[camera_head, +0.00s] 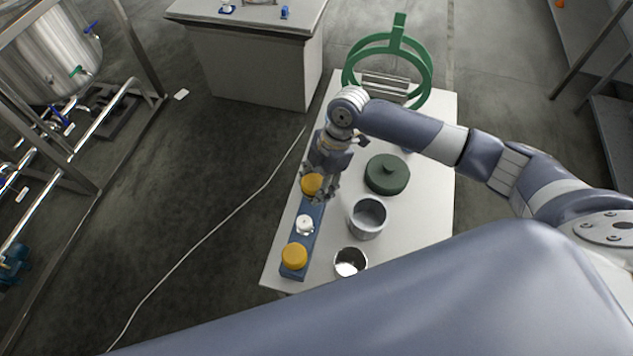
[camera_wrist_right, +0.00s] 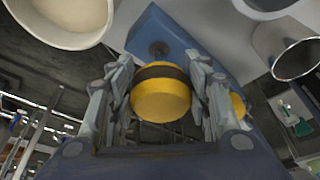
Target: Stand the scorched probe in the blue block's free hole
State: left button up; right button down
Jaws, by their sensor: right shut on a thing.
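The blue block (camera_head: 287,273) lies along the left side of the white table. My right gripper (camera_head: 317,190) is over its far end, shut on a yellow-capped probe (camera_head: 312,184). In the right wrist view this probe (camera_wrist_right: 160,96) sits between the fingers and has a dark band around its cap. Whether the probe's lower end is in a hole is hidden. A white-topped piece (camera_head: 305,225) and another yellow-capped piece (camera_head: 295,256) stand nearer on the block. My left gripper is out of view.
Right of the block stand a grey pot (camera_head: 367,218), a shiny steel cup (camera_head: 350,262) and a dark green lid (camera_head: 386,174). A green ring stand (camera_head: 426,75) is at the table's (camera_head: 424,235) far end. The near right tabletop is clear.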

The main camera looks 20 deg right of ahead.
dwell(0.8)
jog(key=shift+f+b, duration=1.05)
jog(key=shift+f, duration=1.05)
jog(key=c, duration=0.7)
grip_release()
jog(key=shift+c, duration=0.2)
jog(key=v, duration=1.2)
jog(key=shift+f, duration=0.1)
